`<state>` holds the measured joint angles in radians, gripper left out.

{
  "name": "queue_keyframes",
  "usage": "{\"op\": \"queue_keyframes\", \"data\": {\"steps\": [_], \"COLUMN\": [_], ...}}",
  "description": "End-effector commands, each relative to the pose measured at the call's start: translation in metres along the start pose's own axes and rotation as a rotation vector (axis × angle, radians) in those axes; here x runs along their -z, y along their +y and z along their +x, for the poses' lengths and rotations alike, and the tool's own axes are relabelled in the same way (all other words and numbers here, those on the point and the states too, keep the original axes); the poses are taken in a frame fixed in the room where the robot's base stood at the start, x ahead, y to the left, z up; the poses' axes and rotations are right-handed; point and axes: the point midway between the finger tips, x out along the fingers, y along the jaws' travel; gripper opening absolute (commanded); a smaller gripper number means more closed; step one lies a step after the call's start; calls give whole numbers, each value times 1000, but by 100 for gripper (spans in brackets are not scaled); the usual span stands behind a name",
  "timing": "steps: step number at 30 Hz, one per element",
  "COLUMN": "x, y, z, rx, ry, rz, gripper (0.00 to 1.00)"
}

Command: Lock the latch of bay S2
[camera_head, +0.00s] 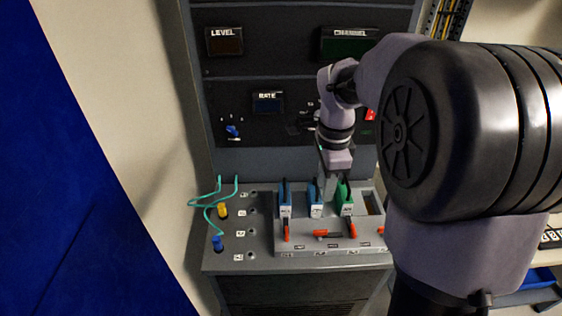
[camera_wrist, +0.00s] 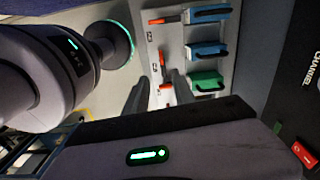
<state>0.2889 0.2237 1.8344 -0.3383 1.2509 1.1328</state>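The bay panel (camera_head: 305,247) holds a row of modules: a blue one (camera_head: 285,200), a second blue one (camera_head: 315,200) and a green one (camera_head: 345,198). Small labels are too blurred to read, so I take S2 as the second bay from the left. Its orange-red latch (camera_head: 327,233) lies crosswise; it also shows in the wrist view (camera_wrist: 162,59). The latches of the first bay (camera_head: 286,232) and third bay (camera_head: 351,230) point toward the front. My gripper (camera_head: 328,190) is above the modules, near the second and green ones. In the wrist view its fingers (camera_wrist: 160,82) are apart and empty.
An open slot (camera_head: 371,203) lies right of the green module. Left of the bays, teal cables with yellow (camera_head: 222,210) and blue (camera_head: 217,243) plugs run over the panel. A rack with dark displays (camera_head: 345,43) rises behind. My arm hides the right side.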

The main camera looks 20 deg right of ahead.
Motion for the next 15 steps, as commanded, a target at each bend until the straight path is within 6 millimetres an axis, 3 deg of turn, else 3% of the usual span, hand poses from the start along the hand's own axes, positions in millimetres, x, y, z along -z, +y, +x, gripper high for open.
{"op": "queue_keyframes", "data": {"steps": [5,15], "x": [8,7], "y": [-6,-3], "z": [26,128], "rx": [-25,-25], "ry": [7,6], "rz": [66,62], "gripper": [31,31]}}
